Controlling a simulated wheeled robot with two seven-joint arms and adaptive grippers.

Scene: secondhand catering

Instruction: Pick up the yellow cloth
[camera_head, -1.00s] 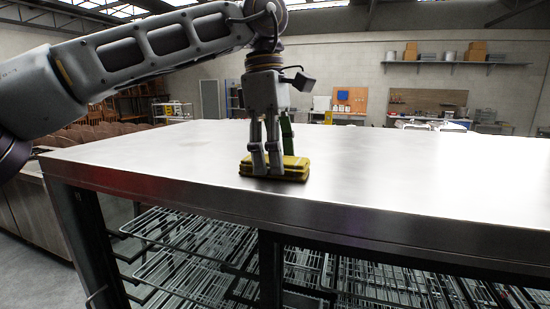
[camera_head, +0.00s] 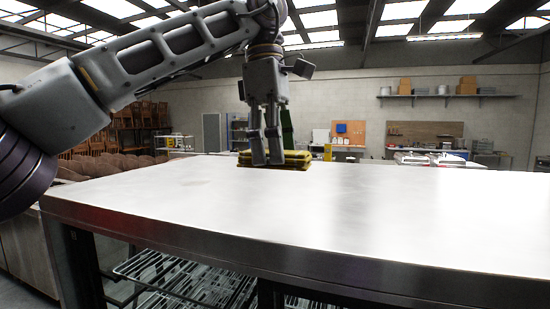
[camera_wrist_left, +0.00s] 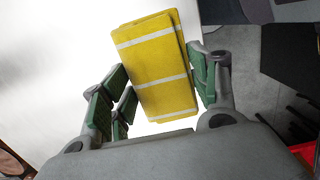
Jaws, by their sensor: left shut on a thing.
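The yellow cloth (camera_head: 297,160) is a folded, flat stack. In the left wrist view it shows white stripes (camera_wrist_left: 158,70) and lies between my green-padded fingers (camera_wrist_left: 163,97). My left gripper (camera_head: 267,158) points down and is shut on the cloth. My right gripper is not in view.
The table top is bare around the cloth. Wire racks (camera_head: 190,285) sit beneath it. Stacked chairs (camera_head: 140,125) stand at the back left. A wall shelf (camera_head: 440,95) with boxes and a bench with goods are far behind.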

